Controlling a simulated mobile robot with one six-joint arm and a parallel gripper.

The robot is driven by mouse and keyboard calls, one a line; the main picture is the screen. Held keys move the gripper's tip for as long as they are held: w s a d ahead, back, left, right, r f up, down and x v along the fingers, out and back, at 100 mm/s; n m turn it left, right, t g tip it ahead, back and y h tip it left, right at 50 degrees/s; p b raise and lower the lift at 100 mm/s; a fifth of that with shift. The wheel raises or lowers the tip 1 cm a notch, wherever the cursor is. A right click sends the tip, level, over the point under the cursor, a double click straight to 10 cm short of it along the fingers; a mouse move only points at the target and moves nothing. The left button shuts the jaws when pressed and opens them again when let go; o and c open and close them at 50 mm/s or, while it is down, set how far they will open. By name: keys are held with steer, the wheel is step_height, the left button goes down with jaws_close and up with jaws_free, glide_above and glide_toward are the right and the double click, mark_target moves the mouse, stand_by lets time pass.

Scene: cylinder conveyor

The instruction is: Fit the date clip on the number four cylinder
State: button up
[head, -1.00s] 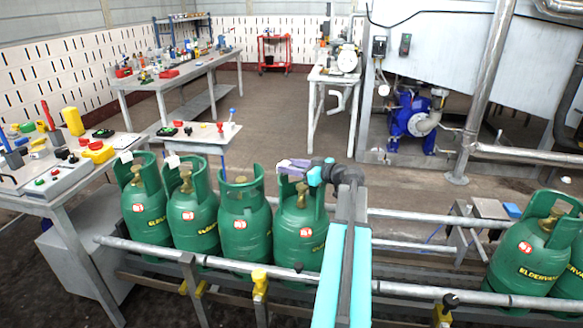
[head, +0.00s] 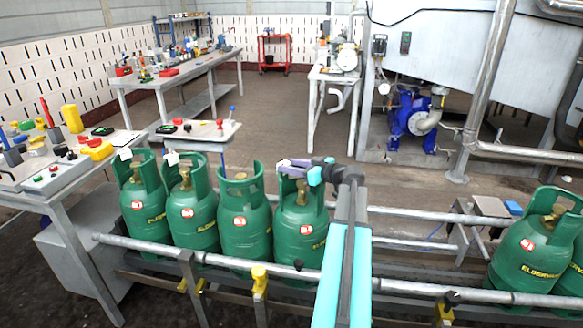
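Several green cylinders stand upright in a row on the conveyor at left. The fourth from the left (head: 300,235) is under my gripper (head: 284,164). My gripper is at the top of this cylinder's collar, partly covering it. Its finger opening is too small to read, and I cannot make out a date clip in it. The first cylinder (head: 145,208) and second cylinder (head: 191,215) each show a small white tag at the collar rim. The third cylinder (head: 244,225) shows no tag on its visible side.
The conveyor's front rail (head: 220,264) runs before the cylinders. More green cylinders, one in clear view (head: 530,250), stand at far right, with a gap between. A bench with controls (head: 60,185) is at left. A small table (head: 195,132) stands behind the row.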

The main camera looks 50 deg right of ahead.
steer(key=o, duration=0.5)
steer(key=shift+c, duration=0.2)
steer(key=shift+f, duration=0.1)
steer(key=shift+s, duration=0.1)
steer(key=v, duration=1.3)
steer(key=shift+s+r+b, duration=0.25)
steer(key=shift+s+b, duration=0.1)
